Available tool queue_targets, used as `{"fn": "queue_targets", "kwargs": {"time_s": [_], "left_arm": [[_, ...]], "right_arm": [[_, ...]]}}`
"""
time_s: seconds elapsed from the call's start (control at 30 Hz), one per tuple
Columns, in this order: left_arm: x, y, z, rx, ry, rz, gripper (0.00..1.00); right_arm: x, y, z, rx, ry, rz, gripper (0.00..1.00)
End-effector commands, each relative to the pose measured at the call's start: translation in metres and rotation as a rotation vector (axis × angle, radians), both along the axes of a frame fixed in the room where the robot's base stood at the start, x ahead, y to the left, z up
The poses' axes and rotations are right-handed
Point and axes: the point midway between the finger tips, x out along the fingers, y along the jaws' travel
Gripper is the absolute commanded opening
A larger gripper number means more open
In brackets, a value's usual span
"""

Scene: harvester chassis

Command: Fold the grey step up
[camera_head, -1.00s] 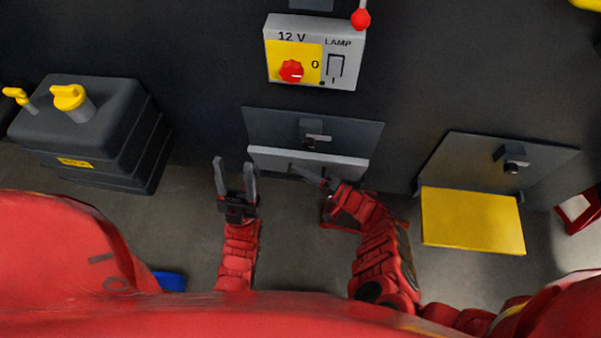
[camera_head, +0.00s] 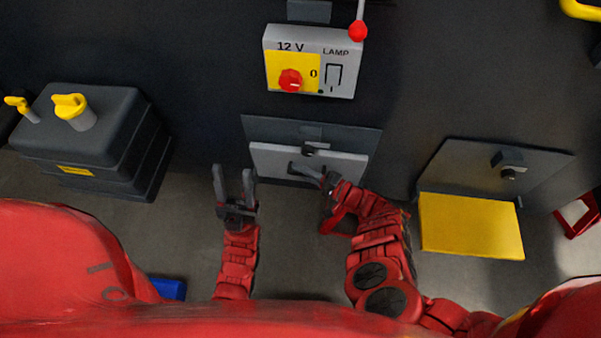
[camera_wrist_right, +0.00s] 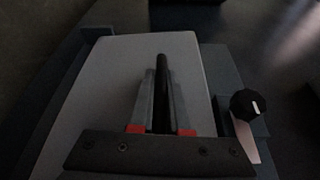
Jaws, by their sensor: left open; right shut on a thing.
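The grey step (camera_head: 345,166) is a light grey panel in front of a dark backing plate (camera_head: 262,128) at the middle of the chassis wall. It is tilted up, with its broad face in view. My right gripper (camera_head: 303,168) is at this face, shut on a dark bar-like handle (camera_wrist_right: 161,68). The step fills the middle of the right wrist view (camera_wrist_right: 105,85). A latch with a black knob (camera_wrist_right: 247,104) sits beside the step in that view; the head view shows the latch (camera_head: 308,151) at the step's upper edge. My left gripper (camera_head: 234,172) is open and empty, left of the step.
A yellow step (camera_head: 470,226) lies folded down at the right under its own plate and latch. A black tank (camera_head: 85,135) with a yellow cap stands at the left. A 12 V switch box (camera_head: 311,60) is above. Bare floor lies between the tank and left gripper.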

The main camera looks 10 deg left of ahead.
Motion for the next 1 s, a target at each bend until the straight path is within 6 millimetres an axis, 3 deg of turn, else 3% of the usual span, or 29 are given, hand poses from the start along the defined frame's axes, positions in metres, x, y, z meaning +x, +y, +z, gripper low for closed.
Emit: {"fn": "queue_targets", "kwargs": {"time_s": [0.3, 0.83, 0.87, 0.9, 1.0], "left_arm": [[0.0, 0.0, -0.001, 0.0, 0.0, 0.0, 0.5], [0.0, 0.0, -0.001, 0.0, 0.0, 0.0, 0.5], [0.0, 0.0, -0.001, 0.0, 0.0, 0.0, 0.5], [0.0, 0.0, -0.001, 0.0, 0.0, 0.0, 0.5], [0.0, 0.0, -0.001, 0.0, 0.0, 0.0, 0.5]], "right_arm": [[0.012, 0.0, 0.006, 0.004, -0.008, -0.001, 0.0], [0.015, 0.0, 0.006, 0.002, -0.005, -0.003, 0.0], [0.015, 0.0, 0.006, 0.002, -0.005, -0.003, 0.18], [0.015, 0.0, 0.006, 0.002, -0.005, -0.003, 0.26], [0.014, 0.0, 0.005, 0.001, -0.004, -0.002, 0.27]]}}
